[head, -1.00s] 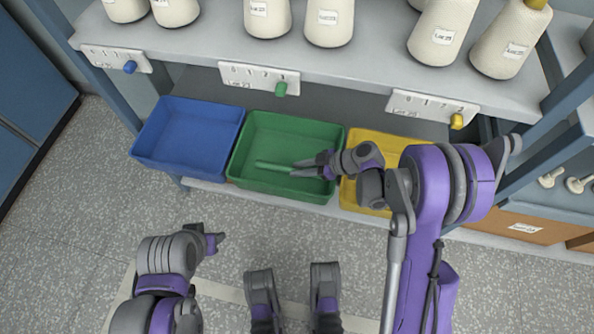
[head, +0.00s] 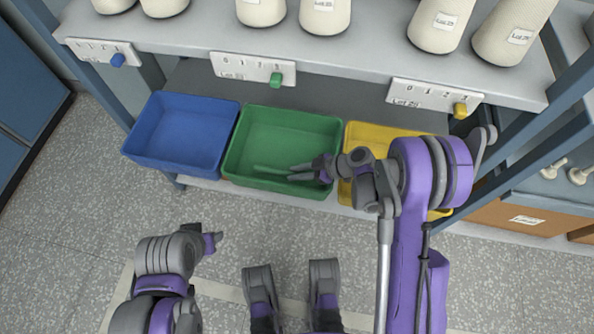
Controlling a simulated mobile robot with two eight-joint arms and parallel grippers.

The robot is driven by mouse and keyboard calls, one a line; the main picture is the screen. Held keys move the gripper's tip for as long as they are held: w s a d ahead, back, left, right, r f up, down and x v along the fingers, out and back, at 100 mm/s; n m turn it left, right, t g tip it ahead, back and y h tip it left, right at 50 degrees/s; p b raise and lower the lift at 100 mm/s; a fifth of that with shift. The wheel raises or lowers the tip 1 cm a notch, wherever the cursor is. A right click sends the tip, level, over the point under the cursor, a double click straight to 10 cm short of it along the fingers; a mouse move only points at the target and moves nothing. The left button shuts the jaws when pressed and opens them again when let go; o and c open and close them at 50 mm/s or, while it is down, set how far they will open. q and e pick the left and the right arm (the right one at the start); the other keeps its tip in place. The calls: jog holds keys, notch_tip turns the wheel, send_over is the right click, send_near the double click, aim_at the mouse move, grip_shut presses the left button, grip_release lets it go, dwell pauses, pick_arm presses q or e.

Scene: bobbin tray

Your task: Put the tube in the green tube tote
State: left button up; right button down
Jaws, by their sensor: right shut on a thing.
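The tube (head: 269,170) is a thin green rod in the head view. It lies level, inside the outline of the green tube tote (head: 328,122), near the tote's front wall. My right gripper (head: 297,173) comes in from the right over the tote and is shut on the tube's right end. I cannot tell whether the tube touches the tote's floor. My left gripper (head: 215,242) is low at the left, over the floor and away from the totes. Its fingers are too small to read.
A blue tote (head: 184,125) stands left of the green one, and a yellow tote (head: 400,132) stands right, partly behind my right arm. A shelf (head: 300,47) above carries several cream bobbins and has dial plates with blue, green (head: 275,79) and yellow knobs.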

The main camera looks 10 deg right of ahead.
jog(key=shift+f, duration=0.2)
jog(key=c, duration=0.7)
grip_release()
jog(key=shift+r, duration=0.1)
jog(key=shift+r, duration=0.2)
jog(key=r+p+v, duration=0.1)
jog(key=p+v, duration=0.2)
jog(key=v, duration=0.9)
jog(key=s+d+r+m+h, duration=0.1)
jog(key=s+r+m+h, duration=0.4)
jog(key=s, duration=0.4)
jog(key=s+d+r+m+t+h, duration=0.1)
jog(key=s+d+r+m+h, duration=0.1)
jog(key=s+r+m+h, duration=0.3)
jog(key=s+r+m, duration=0.2)
jog(key=s+m, duration=0.2)
jog(key=s, duration=0.1)
jog(key=shift+s+h, duration=0.2)
jog(key=shift+h, duration=0.1)
